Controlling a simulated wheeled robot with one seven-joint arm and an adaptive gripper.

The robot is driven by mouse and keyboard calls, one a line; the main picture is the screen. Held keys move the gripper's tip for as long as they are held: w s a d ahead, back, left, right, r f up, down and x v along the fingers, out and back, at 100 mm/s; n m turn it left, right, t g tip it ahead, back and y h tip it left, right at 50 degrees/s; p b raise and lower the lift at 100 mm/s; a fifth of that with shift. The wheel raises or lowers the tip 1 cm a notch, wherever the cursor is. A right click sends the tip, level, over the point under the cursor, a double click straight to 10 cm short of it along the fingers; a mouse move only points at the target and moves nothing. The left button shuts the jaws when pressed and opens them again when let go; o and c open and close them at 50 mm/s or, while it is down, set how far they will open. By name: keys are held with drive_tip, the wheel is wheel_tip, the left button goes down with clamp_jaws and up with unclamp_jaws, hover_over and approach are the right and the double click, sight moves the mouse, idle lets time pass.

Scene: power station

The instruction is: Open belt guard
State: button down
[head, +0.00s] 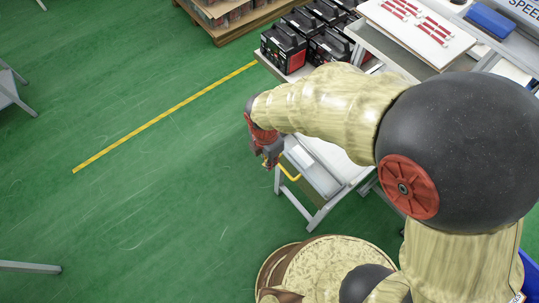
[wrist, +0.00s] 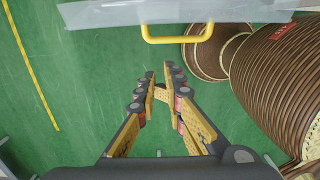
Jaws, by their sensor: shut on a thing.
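The belt guard looks to be the pale, see-through panel (wrist: 105,14) across the top of the wrist view, with a yellow U-shaped handle (wrist: 178,39) at its edge. In the head view the yellow handle (head: 289,173) sticks out from the left side of a grey-framed stand, below a pale panel (head: 313,172). My gripper (head: 270,160) is just left of and above the handle there. In the wrist view my gripper (wrist: 161,72) has its fingers close together, below the handle in the picture. A small tan piece shows between them; I cannot tell what it is.
Large brown ribbed rollers (wrist: 285,85) stand at the right of the wrist view. Black boxes (head: 284,47) and a white board with red-and-white pieces (head: 415,22) lie behind the arm. Green floor with a yellow line (head: 160,118) is clear to the left.

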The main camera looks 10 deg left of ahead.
sight(285, 155)
drive_tip(key=w+d+f, duration=0.1)
drive_tip(key=w+d+f+b, duration=0.1)
drive_tip(key=w+f, duration=0.1)
drive_tip(key=shift+d+f, duration=0.25)
idle(0.4)
drive_tip(key=shift+w+d+r+p, duration=0.35)
drive_tip(key=shift+w+d+p, duration=0.15)
drive_tip(key=shift+w+p, duration=0.1)
drive_tip(key=shift+w+d+r+p, duration=0.35)
drive_tip(key=shift+w+d+p, duration=0.15)
drive_tip(key=shift+p, duration=0.1)
